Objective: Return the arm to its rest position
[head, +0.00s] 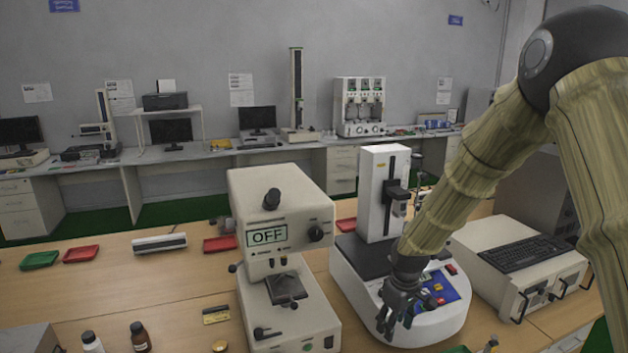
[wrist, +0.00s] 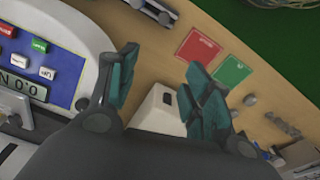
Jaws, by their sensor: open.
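My gripper (head: 392,318) hangs from my arm in front of the white testing machine (head: 372,192) with the blue button panel (head: 432,291). In the head view it overlaps the front left of that machine's base. In the wrist view my gripper (wrist: 160,95) has its two teal-padded fingers spread apart, with nothing held between them. The blue panel with its buttons and a display also shows at the left of the wrist view (wrist: 38,68). I cannot tell whether the gripper touches the machine.
A cream machine (head: 275,215) reading OFF stands just left of my gripper. A cream unit with a keyboard (head: 530,253) stands to the right. Small bottles (head: 139,337) stand at the front left. Red and green trays (head: 80,253) lie on the wooden table.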

